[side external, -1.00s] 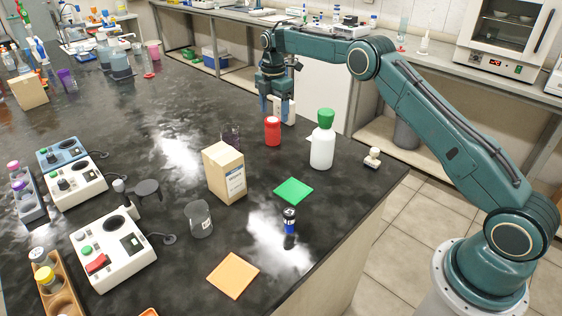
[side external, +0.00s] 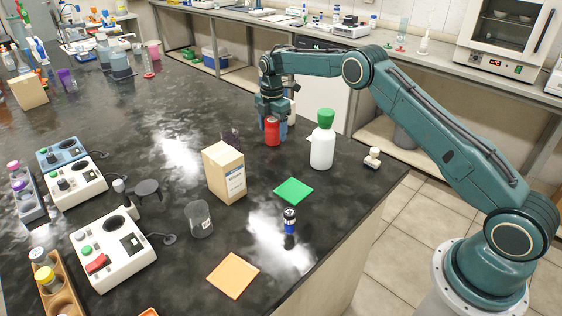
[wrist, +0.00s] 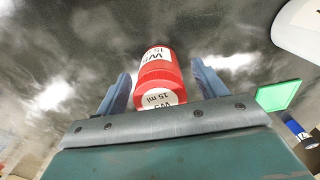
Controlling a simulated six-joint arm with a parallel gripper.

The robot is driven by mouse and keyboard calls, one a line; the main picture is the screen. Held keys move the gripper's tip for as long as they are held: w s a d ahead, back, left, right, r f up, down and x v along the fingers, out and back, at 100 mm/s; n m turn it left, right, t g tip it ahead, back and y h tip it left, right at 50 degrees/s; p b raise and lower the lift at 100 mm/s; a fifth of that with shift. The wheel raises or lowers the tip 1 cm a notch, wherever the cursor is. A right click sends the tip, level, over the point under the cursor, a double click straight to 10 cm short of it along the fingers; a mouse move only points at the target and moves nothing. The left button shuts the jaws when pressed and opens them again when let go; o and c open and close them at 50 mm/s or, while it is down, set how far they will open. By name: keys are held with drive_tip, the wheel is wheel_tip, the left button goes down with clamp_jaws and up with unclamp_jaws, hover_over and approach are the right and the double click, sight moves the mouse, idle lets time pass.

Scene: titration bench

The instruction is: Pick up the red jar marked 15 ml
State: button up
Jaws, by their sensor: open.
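The red jar (side external: 272,133) stands upright on the black bench top, behind the cardboard box and left of the white bottle. In the wrist view the red jar (wrist: 160,74) shows a white label on its side and a lid label reading 15 ml. My gripper (side external: 273,128) is down at the jar, with its blue fingers at either side of it. In the wrist view my open gripper (wrist: 160,88) has one finger left and one right of the jar, with a visible gap on both sides.
A white bottle with a green cap (side external: 322,142) stands right of the jar.

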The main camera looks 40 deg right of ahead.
drive_tip(key=shift+f, duration=0.1)
idle(0.4)
drive_tip(key=c, duration=1.1)
drive_tip(key=shift+o, duration=0.2)
drive_tip(key=shift+r, duration=5.05)
